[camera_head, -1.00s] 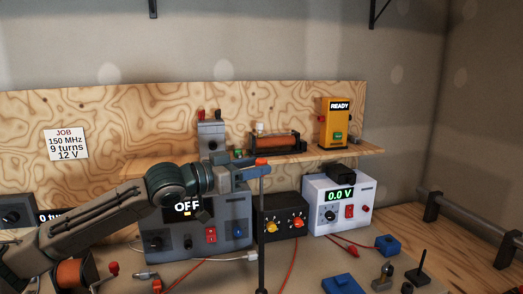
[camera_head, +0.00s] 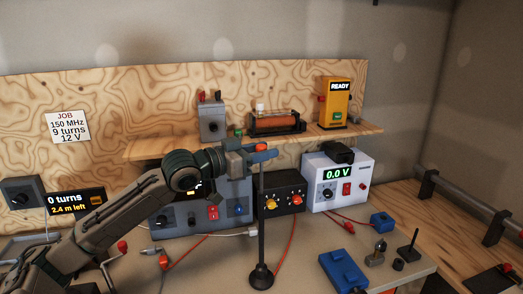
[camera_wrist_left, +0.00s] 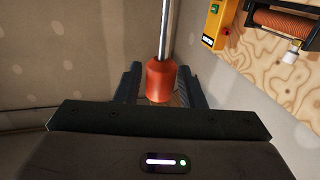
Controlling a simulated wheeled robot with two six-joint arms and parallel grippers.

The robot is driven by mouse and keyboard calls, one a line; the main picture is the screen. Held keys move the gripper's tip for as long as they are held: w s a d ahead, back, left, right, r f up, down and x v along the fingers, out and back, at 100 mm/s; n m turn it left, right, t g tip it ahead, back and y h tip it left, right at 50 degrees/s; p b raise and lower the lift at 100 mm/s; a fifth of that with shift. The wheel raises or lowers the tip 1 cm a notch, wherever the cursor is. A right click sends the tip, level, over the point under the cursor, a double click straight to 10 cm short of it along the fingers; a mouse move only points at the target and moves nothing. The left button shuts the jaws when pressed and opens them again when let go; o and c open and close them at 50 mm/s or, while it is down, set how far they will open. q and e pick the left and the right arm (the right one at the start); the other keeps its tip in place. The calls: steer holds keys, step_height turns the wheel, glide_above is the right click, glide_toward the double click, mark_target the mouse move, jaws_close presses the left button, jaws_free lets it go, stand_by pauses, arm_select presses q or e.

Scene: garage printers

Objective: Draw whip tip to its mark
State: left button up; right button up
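The whip is a thin dark upright rod (camera_head: 262,215) on a round black foot (camera_head: 261,277) at the bench front. Its orange tip (camera_head: 261,147) is at the top. My left gripper (camera_head: 262,149) is at the height of this tip. In the left wrist view the orange tip (camera_wrist_left: 160,80) lies between the two dark fingers (camera_wrist_left: 159,88), with a silver rod (camera_wrist_left: 166,30) running up from it. A narrow gap shows on each side of the tip, so the fingers look open around it. I cannot make out a mark for the tip. My right gripper is not in view.
Behind the rod stand a grey box (camera_head: 215,210), a black knob box (camera_head: 281,192) and a white supply reading 0.0 V (camera_head: 338,180). A shelf (camera_head: 362,132) holds a coil and a yellow READY unit (camera_head: 334,102). A blue block (camera_head: 343,270) lies right of the foot.

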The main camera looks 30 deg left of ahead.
mark_target(261, 193)
arm_select(q)
jaws_close()
step_height(261, 193, down, 9)
steer(key=b, duration=0.5)
steer(key=shift+b, duration=0.3)
steer(key=shift+r, duration=0.1)
steer(key=shift+o, duration=1.6)
jaws_free()
